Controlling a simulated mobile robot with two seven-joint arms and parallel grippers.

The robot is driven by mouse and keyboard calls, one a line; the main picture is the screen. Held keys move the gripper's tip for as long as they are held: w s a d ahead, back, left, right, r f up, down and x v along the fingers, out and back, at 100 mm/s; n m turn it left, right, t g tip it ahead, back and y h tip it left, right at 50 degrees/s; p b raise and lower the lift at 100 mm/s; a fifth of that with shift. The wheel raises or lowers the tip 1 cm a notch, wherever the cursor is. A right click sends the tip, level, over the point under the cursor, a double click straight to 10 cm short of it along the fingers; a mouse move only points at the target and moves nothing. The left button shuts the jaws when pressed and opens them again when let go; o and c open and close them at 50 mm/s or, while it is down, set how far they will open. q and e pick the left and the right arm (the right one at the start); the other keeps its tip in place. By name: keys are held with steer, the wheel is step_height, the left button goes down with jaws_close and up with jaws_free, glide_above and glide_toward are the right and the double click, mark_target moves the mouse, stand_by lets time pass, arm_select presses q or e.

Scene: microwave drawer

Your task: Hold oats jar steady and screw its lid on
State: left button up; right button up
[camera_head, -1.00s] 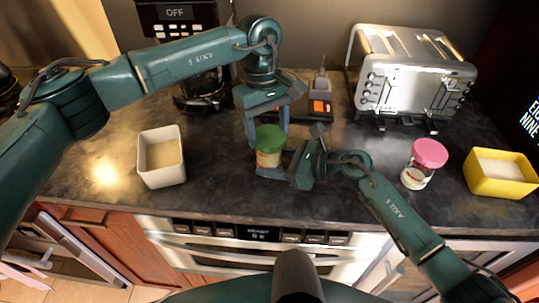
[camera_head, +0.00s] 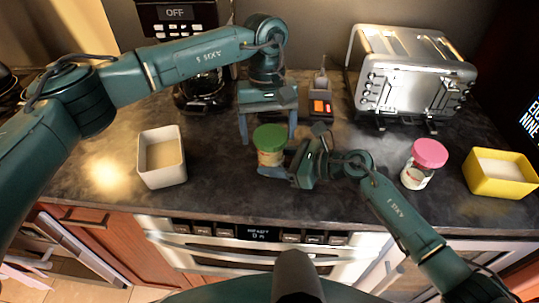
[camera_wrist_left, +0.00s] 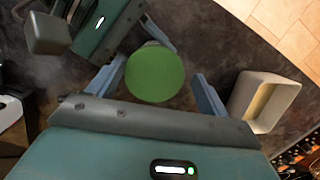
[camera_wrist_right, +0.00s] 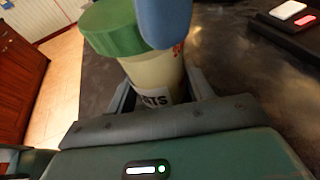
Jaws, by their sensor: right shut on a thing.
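The oats jar (camera_head: 269,157), with a green lid (camera_head: 269,137) on its top, stands on the dark counter. Part of its label reads "NTS" or "ATS" in the right wrist view (camera_wrist_right: 152,75). My right gripper (camera_head: 277,168) is shut on the jar's body from the right, low down. My left gripper (camera_head: 268,134) points down over the jar with its fingers spread wide, one on each side of the lid and apart from it. The lid lies between those fingers in the left wrist view (camera_wrist_left: 155,74). One left finger hides part of the lid and jar in the right wrist view.
A white square container (camera_head: 162,172) stands to the left. A jar with a pink lid (camera_head: 430,153) and a yellow container (camera_head: 500,188) stand to the right. A toaster (camera_head: 412,75) and a coffee maker (camera_head: 203,90) are behind. The counter's front edge is close below the jar.

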arm_select(q)
steer(key=n, duration=0.6)
steer(key=shift+n+t+h, duration=0.3)
steer(key=shift+h, duration=0.1)
steer(key=n, duration=0.4)
steer(key=n+t, duration=0.1)
steer(key=n, duration=0.2)
steer(key=shift+h, duration=0.3)
steer(key=n, duration=0.4)
steer(key=shift+n+t, duration=0.3)
steer(key=shift+n, duration=0.1)
steer(key=n, duration=0.4)
steer(key=shift+n+t, duration=0.3)
steer(key=shift+t, duration=0.1)
